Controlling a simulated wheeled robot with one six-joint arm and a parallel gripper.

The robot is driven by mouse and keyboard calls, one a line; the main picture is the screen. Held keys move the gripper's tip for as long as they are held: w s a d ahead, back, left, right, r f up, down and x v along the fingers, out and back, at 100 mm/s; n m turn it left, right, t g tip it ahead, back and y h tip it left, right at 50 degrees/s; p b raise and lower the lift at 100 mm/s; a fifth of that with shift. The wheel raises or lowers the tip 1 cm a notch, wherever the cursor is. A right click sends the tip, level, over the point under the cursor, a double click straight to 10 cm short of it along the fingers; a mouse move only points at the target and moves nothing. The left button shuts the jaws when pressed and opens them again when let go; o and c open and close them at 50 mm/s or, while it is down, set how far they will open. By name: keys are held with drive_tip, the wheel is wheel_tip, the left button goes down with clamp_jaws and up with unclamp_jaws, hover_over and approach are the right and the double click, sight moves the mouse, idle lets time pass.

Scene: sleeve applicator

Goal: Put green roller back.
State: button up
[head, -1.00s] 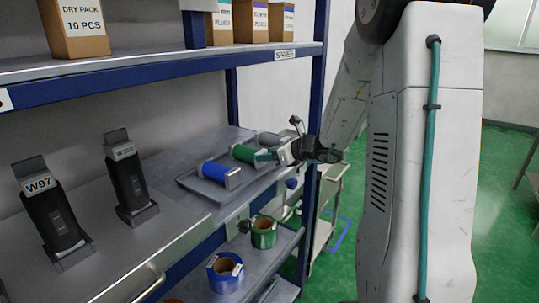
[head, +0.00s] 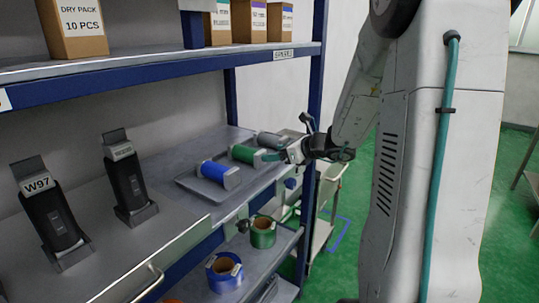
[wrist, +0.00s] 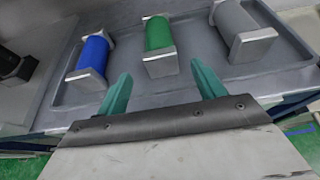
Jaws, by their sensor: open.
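The green roller (head: 243,153) lies in the grey tray (head: 186,182) on the middle shelf, and it also shows in the wrist view (wrist: 158,38). It sits between the blue roller (head: 214,170) and the grey roller (head: 270,139). My gripper (head: 268,156) is in front of the green roller's near end. In the wrist view, its two green fingers (wrist: 160,72) are spread wide and empty. The roller's square near end cap lies just ahead of the gap between them, with no finger closed on it.
Two black holders stand left on the shelf, one labelled W97 (head: 48,212). Green tape (head: 263,232) and blue tape (head: 224,271) sit on the lower shelf. Boxes (head: 257,22) stand on the shelf above. A blue rack post (head: 313,120) is close to my gripper.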

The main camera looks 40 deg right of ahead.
drive_tip(key=v, duration=0.8)
drive_tip(key=s+a+r+n+g+y, duration=0.15)
drive_tip(key=s+a+n+g, duration=0.25)
drive_tip(key=a+n, duration=0.45)
drive_tip(key=s+a+r+n+g+y, duration=0.15)
drive_tip(key=s+a+n+g, duration=0.35)
drive_tip(key=a, duration=0.7)
drive_tip(key=s+a+f+n+g+h, duration=0.1)
drive_tip(key=s+n+h, duration=0.6)
drive_tip(key=s+n, duration=0.8)
drive_tip(key=a+n+g, duration=0.1)
drive_tip(key=n, duration=0.2)
drive_tip(key=shift+s+a+f+h, duration=0.2)
drive_tip(key=shift+h, duration=0.1)
drive_tip(key=shift+n, duration=0.25)
